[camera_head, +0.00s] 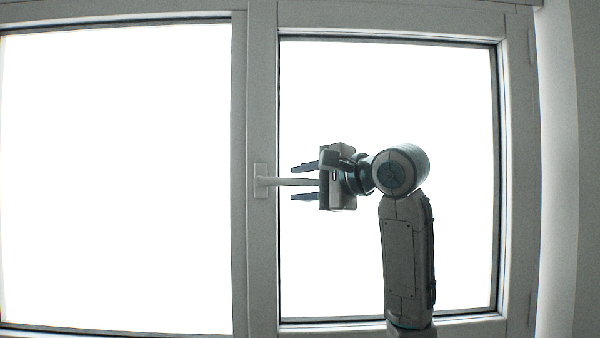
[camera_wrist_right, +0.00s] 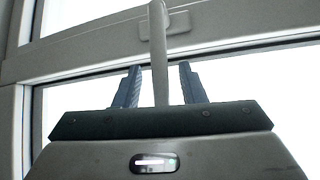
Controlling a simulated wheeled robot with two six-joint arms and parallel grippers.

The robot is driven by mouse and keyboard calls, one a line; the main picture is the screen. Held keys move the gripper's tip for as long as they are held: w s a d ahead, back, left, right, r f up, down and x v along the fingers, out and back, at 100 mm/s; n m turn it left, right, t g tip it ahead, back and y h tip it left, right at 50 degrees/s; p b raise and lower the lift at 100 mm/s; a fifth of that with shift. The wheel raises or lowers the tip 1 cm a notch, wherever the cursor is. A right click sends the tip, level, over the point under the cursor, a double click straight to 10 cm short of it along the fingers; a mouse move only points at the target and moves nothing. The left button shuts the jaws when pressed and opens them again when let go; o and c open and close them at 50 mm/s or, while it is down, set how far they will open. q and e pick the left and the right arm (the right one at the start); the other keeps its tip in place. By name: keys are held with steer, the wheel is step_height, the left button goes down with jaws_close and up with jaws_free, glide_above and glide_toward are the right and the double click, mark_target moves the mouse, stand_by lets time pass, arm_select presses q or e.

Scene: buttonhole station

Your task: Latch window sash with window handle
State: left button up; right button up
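The window handle (camera_head: 290,182) sticks out level to the right from its small plate (camera_head: 260,181) on the middle frame post. The right-hand sash (camera_head: 518,180) sits in line with the frame, with no gap that I can see. My right gripper (camera_head: 303,182) is open, with one finger above the handle and one below, apart from it. In the right wrist view the handle (camera_wrist_right: 159,70) runs between the two dark fingers (camera_wrist_right: 158,86), with clear space on both sides. The handle's far end is hidden by the gripper body. My left gripper is not in view.
A bright left pane (camera_head: 118,180) fills the left side. The middle post (camera_head: 262,260) stands between the panes. A pale wall (camera_head: 560,200) lies to the right. No loose objects show near my right arm.

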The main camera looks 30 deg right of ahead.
steer(key=shift+w+a, duration=0.1)
steer(key=shift+w, duration=0.25)
steer(key=shift+a, duration=0.45)
steer(key=c, duration=0.4)
steer(key=shift+d, duration=0.1)
steer(key=c, duration=0.3)
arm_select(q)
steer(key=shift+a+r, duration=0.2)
arm_select(e)
jaws_close()
